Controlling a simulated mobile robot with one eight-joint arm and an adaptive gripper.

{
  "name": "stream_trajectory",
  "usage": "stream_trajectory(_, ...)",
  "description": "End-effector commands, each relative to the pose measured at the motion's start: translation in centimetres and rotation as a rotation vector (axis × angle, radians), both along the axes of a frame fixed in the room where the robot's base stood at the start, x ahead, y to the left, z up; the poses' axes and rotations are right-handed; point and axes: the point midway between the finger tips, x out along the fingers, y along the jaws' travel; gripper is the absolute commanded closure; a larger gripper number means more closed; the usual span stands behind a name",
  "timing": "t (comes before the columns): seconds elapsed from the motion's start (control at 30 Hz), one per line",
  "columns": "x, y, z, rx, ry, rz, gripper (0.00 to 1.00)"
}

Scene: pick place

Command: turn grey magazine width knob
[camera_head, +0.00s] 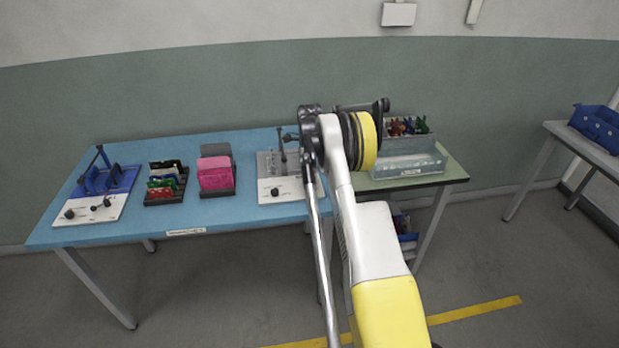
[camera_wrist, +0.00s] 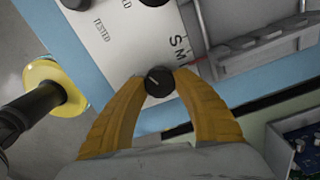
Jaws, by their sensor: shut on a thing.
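The grey magazine (camera_head: 270,162) stands on its white panel (camera_head: 290,186) at the right end of the blue table, partly behind my arm. In the wrist view, the black round width knob (camera_wrist: 160,85) with a light pointer line sits at the panel's edge, beside a scale with S and M marks. My gripper (camera_wrist: 161,76) has its two orange fingers closed on the knob, one on each side. The magazine's grey rail (camera_wrist: 265,45) is right of it. In the head view my arm hides the gripper and this knob.
Another black knob (camera_wrist: 154,2) sits at the wrist view's top edge. The blue table (camera_head: 150,225) also bears a blue magazine (camera_head: 105,180), a holder of coloured pieces (camera_head: 165,183) and a pink stack (camera_head: 215,175). A clear bin (camera_head: 405,160) stands on the green table at right.

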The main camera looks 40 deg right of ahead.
Motion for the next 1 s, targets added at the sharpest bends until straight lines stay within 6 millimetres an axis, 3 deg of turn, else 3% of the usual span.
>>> stream_trajectory(0.5, -0.10, -0.03, -0.04, -0.001, 0.002, -0.326, 0.95)
stream_trajectory(1.0, -0.13, -0.02, -0.06, 0.000, 0.002, -0.384, 0.96)
